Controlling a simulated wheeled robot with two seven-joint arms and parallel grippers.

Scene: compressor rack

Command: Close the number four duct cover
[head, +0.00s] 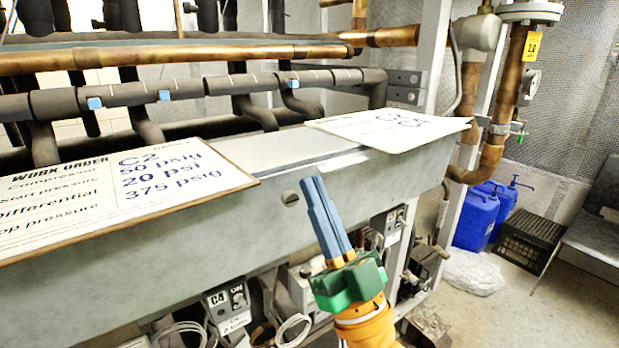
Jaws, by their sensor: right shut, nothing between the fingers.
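A long grey metal duct (240,231) runs across the rack from lower left to upper right. A bare pale stretch of its top (270,154) shows between two boards. I cannot make out a cover marked four or tell whether one is open. A control box (228,304) marked C4 sits below the duct at the lower middle. My right gripper (310,184) has blue fingers on a green body. It is shut and empty, pointing up in front of the duct's front face, near a round hole. I cannot tell whether it touches. My left gripper is not in view.
A work order board (110,190) lies on the duct at left, another white board (385,128) at right. Copper (170,58) and dark insulated pipes run behind. Blue jugs (477,217) and a black crate (527,238) stand on the floor at right. Floor is clear at lower right.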

